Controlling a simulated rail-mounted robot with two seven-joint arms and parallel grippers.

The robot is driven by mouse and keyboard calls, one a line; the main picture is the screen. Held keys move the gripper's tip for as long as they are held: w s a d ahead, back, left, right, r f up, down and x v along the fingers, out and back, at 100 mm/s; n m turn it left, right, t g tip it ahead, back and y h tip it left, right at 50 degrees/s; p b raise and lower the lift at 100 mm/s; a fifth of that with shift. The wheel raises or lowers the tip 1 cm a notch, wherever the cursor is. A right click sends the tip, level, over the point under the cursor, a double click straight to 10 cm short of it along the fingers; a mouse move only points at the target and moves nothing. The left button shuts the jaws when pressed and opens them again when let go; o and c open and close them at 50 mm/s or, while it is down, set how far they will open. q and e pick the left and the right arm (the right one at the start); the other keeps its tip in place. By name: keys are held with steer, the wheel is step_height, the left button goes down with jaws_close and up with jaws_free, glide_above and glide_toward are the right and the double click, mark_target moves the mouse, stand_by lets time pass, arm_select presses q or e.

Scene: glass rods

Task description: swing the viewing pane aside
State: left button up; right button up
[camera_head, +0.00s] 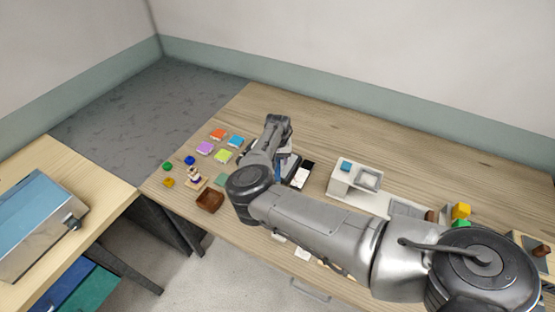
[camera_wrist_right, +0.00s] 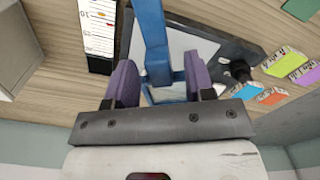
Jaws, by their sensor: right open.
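A blue bar with a small blue frame at its end (camera_wrist_right: 155,42) shows in the right wrist view; it seems to be part of the viewing pane, but I cannot tell for sure. It crosses a pale grey plate (camera_wrist_right: 192,45) on a dark base. My right gripper (camera_wrist_right: 160,85) is open, its two purple fingers on either side of the blue frame, with gaps showing. In the head view my right arm covers most of this device (camera_head: 290,163), and the fingertips are hidden. My left gripper is not in view.
A black knob (camera_wrist_right: 239,70) sits at the device's side. A black-and-white scale card (camera_head: 302,174) lies beside it. A white stand (camera_head: 345,184) is right. The table behind is clear.

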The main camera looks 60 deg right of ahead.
steer(key=shift+f, duration=0.15)
jaws_close()
stand_by(0.4)
